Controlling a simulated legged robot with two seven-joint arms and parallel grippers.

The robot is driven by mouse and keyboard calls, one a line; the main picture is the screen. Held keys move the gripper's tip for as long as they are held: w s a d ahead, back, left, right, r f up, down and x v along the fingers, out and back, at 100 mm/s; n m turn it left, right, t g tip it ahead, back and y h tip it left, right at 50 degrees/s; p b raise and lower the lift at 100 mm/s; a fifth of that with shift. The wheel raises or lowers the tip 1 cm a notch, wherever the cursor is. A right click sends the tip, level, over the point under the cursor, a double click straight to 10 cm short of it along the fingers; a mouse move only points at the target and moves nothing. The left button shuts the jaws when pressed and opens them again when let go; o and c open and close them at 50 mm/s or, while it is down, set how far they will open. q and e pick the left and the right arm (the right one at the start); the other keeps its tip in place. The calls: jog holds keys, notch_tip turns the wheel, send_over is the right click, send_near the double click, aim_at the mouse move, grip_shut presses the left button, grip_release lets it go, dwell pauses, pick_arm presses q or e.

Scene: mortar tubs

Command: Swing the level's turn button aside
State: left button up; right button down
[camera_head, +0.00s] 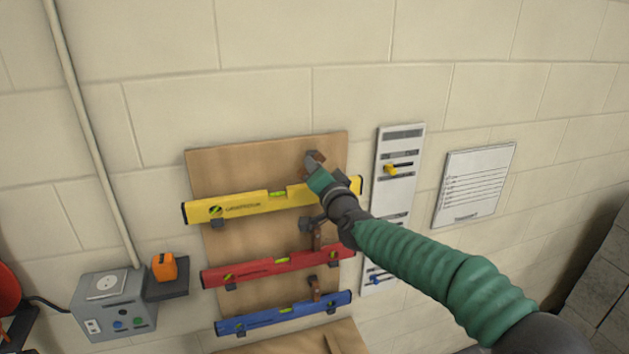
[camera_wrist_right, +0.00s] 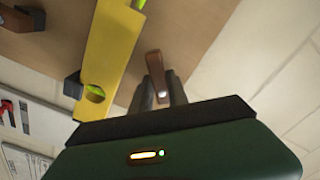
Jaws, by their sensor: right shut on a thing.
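The yellow level (camera_head: 240,207) lies across the upper part of the wooden board (camera_head: 235,167), and part of it shows in the right wrist view (camera_wrist_right: 108,50). Its brown turn button (camera_head: 318,156) is at the top right of the board. In the right wrist view the button (camera_wrist_right: 154,66) lies beside the level, apart from its edge, roughly along it. My right gripper (camera_head: 312,166) is shut on the button; its fingers (camera_wrist_right: 160,92) sit on either side of it. My left gripper is not in view.
A red level (camera_head: 265,268) and a blue level (camera_head: 280,316) hang below, with upright brown buttons (camera_head: 317,238) (camera_head: 314,287). A white panel (camera_head: 397,142) with a yellow handle and a notice sheet (camera_head: 474,184) are at right. A grey socket box (camera_head: 113,305) is at lower left.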

jog(key=m+b, duration=0.2)
jog(key=m, duration=0.2)
jog(key=m+b, duration=0.1)
jog(key=m, duration=0.2)
jog(key=shift+r+m+b, duration=0.2)
jog(key=shift+m+b, duration=0.15)
jog(key=shift+m, duration=0.05)
jog(key=shift+f, duration=0.1)
dwell(0.3)
jog(key=c, duration=1.5)
grip_release()
jog(key=shift+c, duration=0.2)
jog(key=shift+o, duration=1.2)
jog(key=shift+s+d, duration=0.1)
jog(key=shift+d, duration=0.05)
jog(key=shift+d+r, duration=0.2)
jog(key=b+v, duration=1.6)
jog(key=v, duration=0.1)
jog(key=shift+a+b, duration=0.15)
jog(key=shift+b, duration=0.15)
